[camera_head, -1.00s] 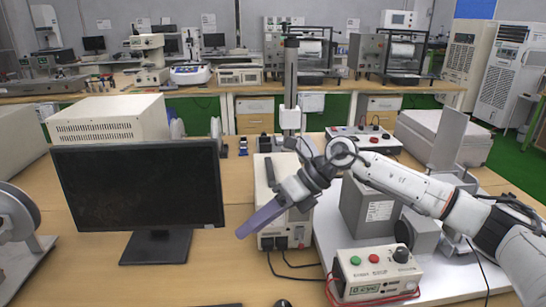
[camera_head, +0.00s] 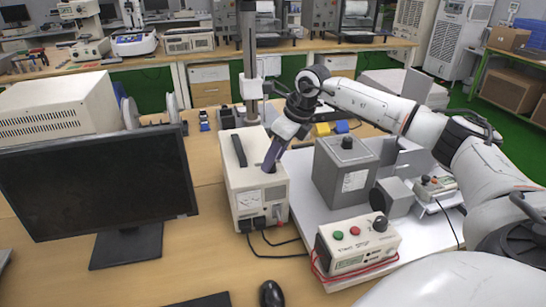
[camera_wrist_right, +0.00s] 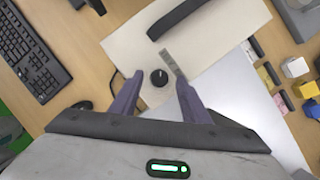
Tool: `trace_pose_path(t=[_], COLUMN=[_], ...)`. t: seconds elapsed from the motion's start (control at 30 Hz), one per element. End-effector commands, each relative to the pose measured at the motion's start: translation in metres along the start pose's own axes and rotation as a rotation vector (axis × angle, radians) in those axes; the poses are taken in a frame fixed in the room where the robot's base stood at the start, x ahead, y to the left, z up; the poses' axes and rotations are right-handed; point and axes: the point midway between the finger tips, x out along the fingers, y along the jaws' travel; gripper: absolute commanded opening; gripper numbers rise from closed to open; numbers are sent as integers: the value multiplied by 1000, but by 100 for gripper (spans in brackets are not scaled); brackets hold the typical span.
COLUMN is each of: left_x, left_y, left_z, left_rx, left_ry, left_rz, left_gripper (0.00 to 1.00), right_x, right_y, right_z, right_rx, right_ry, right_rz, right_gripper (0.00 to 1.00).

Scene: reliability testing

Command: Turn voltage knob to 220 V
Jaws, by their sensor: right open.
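The black round knob (camera_wrist_right: 159,77) sits on the pale box (camera_wrist_right: 215,50) in the right wrist view, beside a grey strip whose marks are too small to read. The box also shows in the head view (camera_head: 240,182), with a black handle (camera_head: 239,150) on top. My right gripper (camera_head: 268,166) is over the box's right part and hides the knob in the head view. In the wrist view my right gripper (camera_wrist_right: 159,76) is open, with one purple finger on either side of the knob, apart from it. My left gripper is not in view.
A monitor (camera_head: 100,185) stands left of the box. A grey block (camera_head: 345,170) and a control box (camera_head: 357,246) with green and red buttons stand to the right. A mouse (camera_head: 271,293) lies in front. Cables run from the box's lower front.

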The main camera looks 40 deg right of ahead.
Motion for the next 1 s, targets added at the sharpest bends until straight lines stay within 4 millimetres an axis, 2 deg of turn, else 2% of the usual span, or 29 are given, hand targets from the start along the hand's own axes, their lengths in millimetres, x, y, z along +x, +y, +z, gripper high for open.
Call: trace_pose_path(t=[0.13, 0.4, 0.63, 1.0], left_x=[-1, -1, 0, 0], left_y=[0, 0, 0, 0], left_z=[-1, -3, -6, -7], left_rx=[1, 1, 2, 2], left_ry=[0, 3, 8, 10], left_rz=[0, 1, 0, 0], left_gripper=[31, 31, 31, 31], right_x=[9, 11, 10, 10], right_y=[0, 0, 0, 1], right_z=[0, 0, 0, 0], right_rx=[0, 0, 0, 48], right_ry=[1, 0, 0, -1], right_rz=[0, 0, 0, -21], right_gripper=[42, 42, 3, 2])
